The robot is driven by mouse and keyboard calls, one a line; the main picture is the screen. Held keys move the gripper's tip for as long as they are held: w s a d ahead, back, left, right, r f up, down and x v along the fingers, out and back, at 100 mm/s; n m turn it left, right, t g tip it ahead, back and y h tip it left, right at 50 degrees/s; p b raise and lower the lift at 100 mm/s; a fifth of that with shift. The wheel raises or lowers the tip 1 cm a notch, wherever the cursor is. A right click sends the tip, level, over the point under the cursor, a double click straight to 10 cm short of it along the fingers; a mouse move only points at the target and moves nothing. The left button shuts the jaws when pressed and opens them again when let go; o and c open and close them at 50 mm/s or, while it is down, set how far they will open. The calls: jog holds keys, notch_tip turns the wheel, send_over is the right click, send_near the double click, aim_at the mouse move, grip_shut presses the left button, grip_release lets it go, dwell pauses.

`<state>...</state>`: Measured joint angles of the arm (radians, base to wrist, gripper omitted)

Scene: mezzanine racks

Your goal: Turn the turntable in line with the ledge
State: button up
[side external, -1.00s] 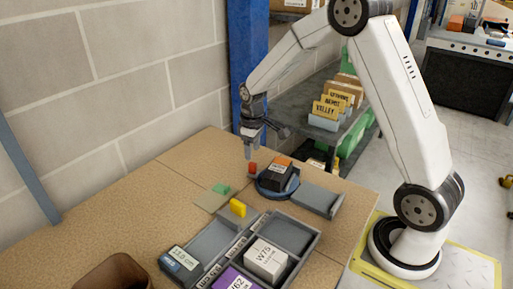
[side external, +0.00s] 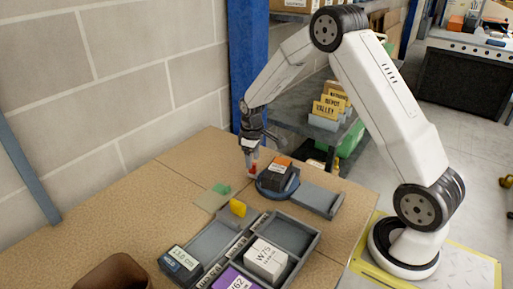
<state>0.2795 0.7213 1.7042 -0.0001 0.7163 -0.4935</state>
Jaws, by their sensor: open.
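The turntable (side external: 264,191) is a low, round blue-grey disc on the tan table. A black box with an orange top (side external: 278,173) sits on it, turned at an angle. The grey ledge (side external: 318,199) is a flat, edged plate just to the right of the turntable. A small red block or peg (side external: 253,169) stands at the turntable's left edge. My gripper (side external: 250,168) is open and low at this red piece, with its fingers at or around it. The fingers partly hide it, and contact cannot be told.
A yellow piece (side external: 238,208) and a green piece (side external: 221,189) on a pale square lie in front. A grey compartment tray (side external: 308,250) holds a white W75 box (side external: 266,261) and a purple box (side external: 233,281). A brown bin (side external: 112,275) is front left. The left tabletop is clear.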

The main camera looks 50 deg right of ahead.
aim_at(253, 173)
jog(key=shift+f, duration=1.65)
grip_shut()
